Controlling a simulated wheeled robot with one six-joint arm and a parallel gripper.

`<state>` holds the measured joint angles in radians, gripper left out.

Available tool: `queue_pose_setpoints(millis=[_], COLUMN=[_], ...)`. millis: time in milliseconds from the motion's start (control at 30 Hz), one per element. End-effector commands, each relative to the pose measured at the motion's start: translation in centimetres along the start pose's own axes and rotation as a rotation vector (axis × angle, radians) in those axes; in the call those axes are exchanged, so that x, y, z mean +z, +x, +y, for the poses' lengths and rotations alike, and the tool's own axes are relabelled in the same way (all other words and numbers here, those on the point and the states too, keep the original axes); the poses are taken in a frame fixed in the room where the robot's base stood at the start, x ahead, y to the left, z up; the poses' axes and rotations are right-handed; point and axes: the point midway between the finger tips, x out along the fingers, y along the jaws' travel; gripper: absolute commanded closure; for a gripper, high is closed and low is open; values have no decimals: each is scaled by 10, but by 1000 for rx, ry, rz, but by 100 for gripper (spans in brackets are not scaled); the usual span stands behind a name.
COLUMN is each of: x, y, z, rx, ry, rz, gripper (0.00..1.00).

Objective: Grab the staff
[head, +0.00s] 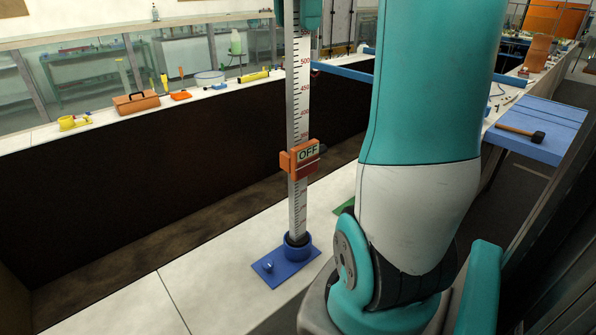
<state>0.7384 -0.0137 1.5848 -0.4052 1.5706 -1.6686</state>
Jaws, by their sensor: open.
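The staff (298,120) is a tall white measuring rod with black marks and red numbers. It stands upright in a blue socket (297,243) on a blue base plate (270,268). An orange slider marked OFF (304,158) sits around its lower half. The staff's top is out of the picture. At the top edge, teal parts of my gripper (297,14) show on both sides of the staff. The gripper is open, with the staff appearing between its jaws. Most of the gripper is cut off, and I cannot tell whether it touches the staff.
A dark trough runs behind the pale ledge (130,305). Its far ledge bears a toolbox (136,103), a yellow level (253,77) and several small items. A blue bar (343,73) crosses the trough. A mallet (522,133) lies on a blue table (550,118) at right.

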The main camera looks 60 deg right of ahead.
Motion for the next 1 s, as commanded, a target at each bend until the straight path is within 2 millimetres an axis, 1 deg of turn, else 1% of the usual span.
queue_pose_setpoints(millis=[67, 100, 167, 200, 267, 300, 333, 1000], x=[0, 0, 0, 0, 0, 0, 0, 0], y=[-1, -1, -1, -1, -1, -1, -1, -1], z=[0, 0, 0, 0, 0, 0, 0, 0], rx=[0, 0, 0, 0, 0, 0, 0, 0], ry=[0, 0, 0, 0, 0, 0, 0, 1], rz=[0, 0, 0, 0, 0, 0, 0, 0], gripper=[44, 48, 62, 71, 85, 94, 100, 100])
